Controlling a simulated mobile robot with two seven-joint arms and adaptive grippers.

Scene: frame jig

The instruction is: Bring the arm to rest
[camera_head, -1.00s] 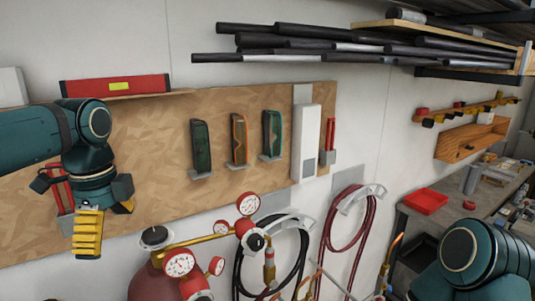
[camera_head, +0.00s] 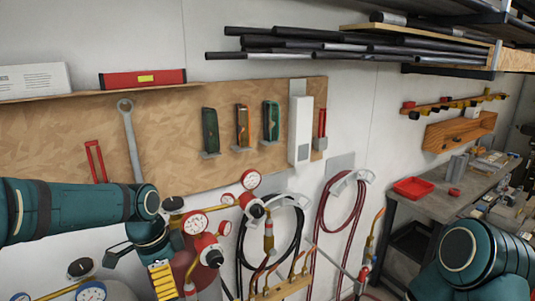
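My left arm (camera_head: 70,210) comes in from the left in front of the board, bent down at the wrist. My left gripper (camera_head: 150,265) hangs below the wrist with its dark linkage spread. A yellow ridged piece (camera_head: 163,280) shows at its lower end; I cannot tell whether it is part of the finger or something held. The fingertips are too unclear to tell open from shut. My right arm (camera_head: 470,255) shows at the lower right; its gripper is out of view.
Gas gauges (camera_head: 195,222) and a dark red cylinder (camera_head: 185,262) stand close to my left gripper. A wooden board (camera_head: 60,130) holds a wrench (camera_head: 130,135) and several tools. Hoses (camera_head: 340,210) hang mid-wall. A workbench (camera_head: 400,207) with a red tray (camera_head: 413,188) is at right.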

